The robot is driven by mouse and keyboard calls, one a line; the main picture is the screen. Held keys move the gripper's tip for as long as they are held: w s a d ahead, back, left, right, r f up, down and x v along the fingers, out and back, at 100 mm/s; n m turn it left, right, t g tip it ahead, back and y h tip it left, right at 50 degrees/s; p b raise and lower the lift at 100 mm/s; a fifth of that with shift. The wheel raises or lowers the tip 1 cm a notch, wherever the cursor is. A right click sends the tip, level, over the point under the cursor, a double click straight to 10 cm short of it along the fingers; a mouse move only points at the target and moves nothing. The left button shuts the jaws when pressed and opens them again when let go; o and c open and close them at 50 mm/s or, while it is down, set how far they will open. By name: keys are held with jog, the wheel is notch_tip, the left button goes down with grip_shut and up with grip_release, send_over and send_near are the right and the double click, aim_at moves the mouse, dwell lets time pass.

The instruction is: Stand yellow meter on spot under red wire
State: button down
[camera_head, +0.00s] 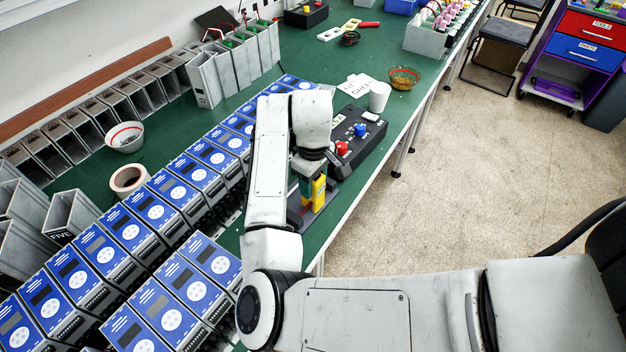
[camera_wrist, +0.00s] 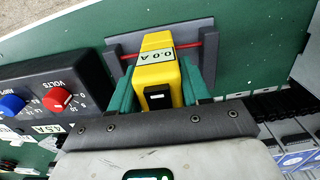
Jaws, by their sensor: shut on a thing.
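A dark grey stand (camera_wrist: 113,64) lies around the meter's far end. A thin red wire (camera_wrist: 210,44) runs across the stand and passes out of sight at the meter. The spot under the wire is hidden, and I cannot tell whether the meter touches the stand.
A black box with red and blue knobs (camera_head: 369,129) stands beside the stand. Rows of blue-fronted units (camera_head: 155,208) fill the bench to the left. A white cup (camera_head: 379,96) and a bowl (camera_head: 404,78) stand farther back. The bench's front edge is close on the right.

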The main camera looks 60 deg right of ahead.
jog(key=shift+c, duration=2.2)
grip_release()
notch_tip(320, 180, up, 11)
jog(key=shift+f, duration=0.1)
